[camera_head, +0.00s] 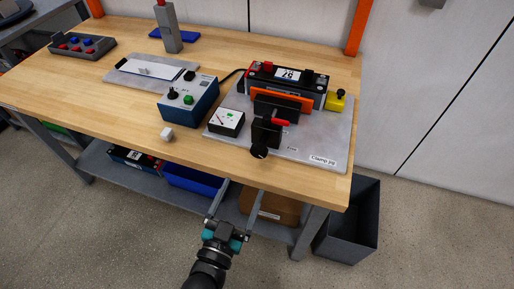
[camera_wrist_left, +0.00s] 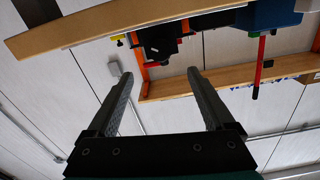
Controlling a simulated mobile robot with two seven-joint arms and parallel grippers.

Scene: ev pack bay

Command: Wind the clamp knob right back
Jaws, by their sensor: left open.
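The clamp knob (camera_head: 259,151) is a black round knob at the front end of the clamp's black block (camera_head: 266,131), near the front of the bench. A red lever (camera_head: 281,122) sits beside the block. An orange plate (camera_head: 282,101) stands between the block and a black battery module (camera_head: 290,79) on the grey clamp jig plate (camera_head: 330,139). My left gripper (camera_head: 243,186) is open and empty, in front of the bench edge and apart from the knob. Its spread fingers (camera_wrist_left: 157,72) also show in the left wrist view, where the knob is hard to make out. My right gripper is out of view.
A blue box (camera_head: 188,98) with knobs and a small meter (camera_head: 226,122) stand left of the clamp. A yellow block (camera_head: 335,101) is right of the module. A grey bin (camera_head: 348,220) stands on the floor at right.

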